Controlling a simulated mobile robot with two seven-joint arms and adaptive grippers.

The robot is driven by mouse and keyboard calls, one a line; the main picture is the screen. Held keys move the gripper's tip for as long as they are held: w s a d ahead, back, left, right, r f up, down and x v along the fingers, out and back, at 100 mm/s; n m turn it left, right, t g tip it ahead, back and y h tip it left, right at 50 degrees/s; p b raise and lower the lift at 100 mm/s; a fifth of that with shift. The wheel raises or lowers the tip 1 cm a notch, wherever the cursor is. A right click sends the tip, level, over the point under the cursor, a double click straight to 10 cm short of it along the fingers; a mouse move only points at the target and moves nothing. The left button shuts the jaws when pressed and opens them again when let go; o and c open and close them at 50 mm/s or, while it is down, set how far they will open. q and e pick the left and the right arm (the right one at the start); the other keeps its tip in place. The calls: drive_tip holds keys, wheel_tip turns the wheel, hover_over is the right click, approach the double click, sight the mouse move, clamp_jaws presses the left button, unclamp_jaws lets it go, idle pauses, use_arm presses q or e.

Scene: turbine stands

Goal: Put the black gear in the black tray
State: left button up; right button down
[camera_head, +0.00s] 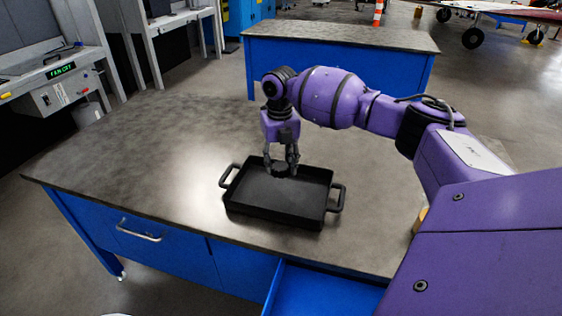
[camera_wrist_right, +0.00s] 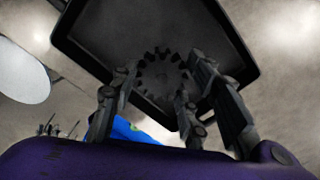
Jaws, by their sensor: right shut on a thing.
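The black tray (camera_head: 285,196) lies on the grey worktop, with a handle at each end. My right gripper (camera_head: 281,166) points down over the back part of the tray. It is shut on the black gear (camera_head: 280,170), a small dark toothed disc. In the right wrist view the gear (camera_wrist_right: 164,76) sits between the two fingers of my right gripper (camera_wrist_right: 160,92), with the tray (camera_wrist_right: 228,28) behind it. I cannot tell whether the gear touches the tray floor. My left gripper is in neither view.
The worktop (camera_head: 130,160) is clear to the left of the tray. A blue drawer (camera_head: 315,290) stands open at the front edge. A yellow object (camera_head: 420,220) is partly hidden by my right arm. A second blue table (camera_head: 340,70) stands behind.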

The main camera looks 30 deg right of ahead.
drive_tip(key=shift+d+f, duration=0.1)
drive_tip(key=shift+f, duration=0.8)
wheel_tip(320, 180, down, 4)
drive_tip(key=shift+f+b, duration=0.1)
drive_tip(key=shift+b, duration=0.8)
drive_tip(key=shift+f, duration=0.5)
drive_tip(key=shift+f, duration=0.15)
drive_tip(key=shift+f+b, duration=0.3)
drive_tip(key=shift+f, duration=0.3)
drive_tip(key=c, duration=0.8)
unclamp_jaws()
drive_tip(key=shift+f, duration=0.1)
drive_tip(key=shift+o, duration=0.2)
